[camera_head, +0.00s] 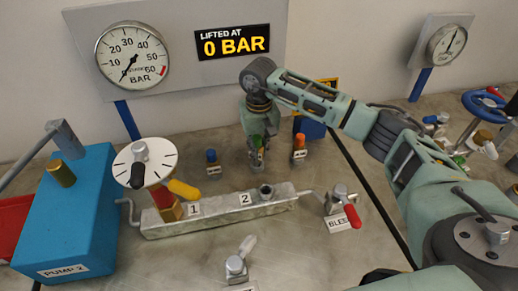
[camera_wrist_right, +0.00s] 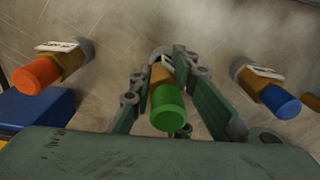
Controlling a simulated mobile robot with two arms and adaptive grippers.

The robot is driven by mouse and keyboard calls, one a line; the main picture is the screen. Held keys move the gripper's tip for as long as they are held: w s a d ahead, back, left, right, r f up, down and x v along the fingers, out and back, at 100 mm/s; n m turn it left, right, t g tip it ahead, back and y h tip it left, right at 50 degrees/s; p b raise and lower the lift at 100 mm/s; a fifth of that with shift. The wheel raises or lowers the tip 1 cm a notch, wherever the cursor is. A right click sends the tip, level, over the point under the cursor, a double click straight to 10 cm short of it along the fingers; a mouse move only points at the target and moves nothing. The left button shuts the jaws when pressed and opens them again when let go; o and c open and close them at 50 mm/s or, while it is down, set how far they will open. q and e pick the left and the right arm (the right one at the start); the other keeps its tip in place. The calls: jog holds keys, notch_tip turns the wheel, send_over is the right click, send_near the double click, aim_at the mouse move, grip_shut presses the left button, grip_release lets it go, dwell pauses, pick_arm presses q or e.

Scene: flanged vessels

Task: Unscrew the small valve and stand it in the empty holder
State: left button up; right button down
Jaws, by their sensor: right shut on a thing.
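The small valve, with a green cap and brass body, shows between my right gripper's fingers in the wrist view (camera_wrist_right: 168,108). My right gripper (camera_head: 257,160) is shut on it, pointing down behind the manifold. The valve's lower end is at a grey holder, mostly hidden by the fingers; I cannot tell whether it is fully seated. Port 2 (camera_head: 265,191) on the grey manifold (camera_head: 220,212) has no valve on it. A blue-capped valve (camera_head: 211,160) stands left of my gripper and an orange-capped valve (camera_head: 299,147) right of it, both in labelled holders. My left gripper is out of view.
A red-handled bleed valve (camera_head: 343,207) is at the manifold's right end. The blue pump (camera_head: 75,215) stands left. A gauge (camera_head: 132,56) and a sign reading 0 BAR (camera_head: 232,42) are behind.

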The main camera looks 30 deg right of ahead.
aim_at(259, 136)
jog(key=shift+f, duration=0.15)
jog(key=shift+f+b, duration=1.1)
jog(key=shift+f, duration=0.05)
jog(key=c, duration=1.6)
grip_release()
notch_tip(259, 136, up, 12)
jog(key=shift+r, duration=0.1)
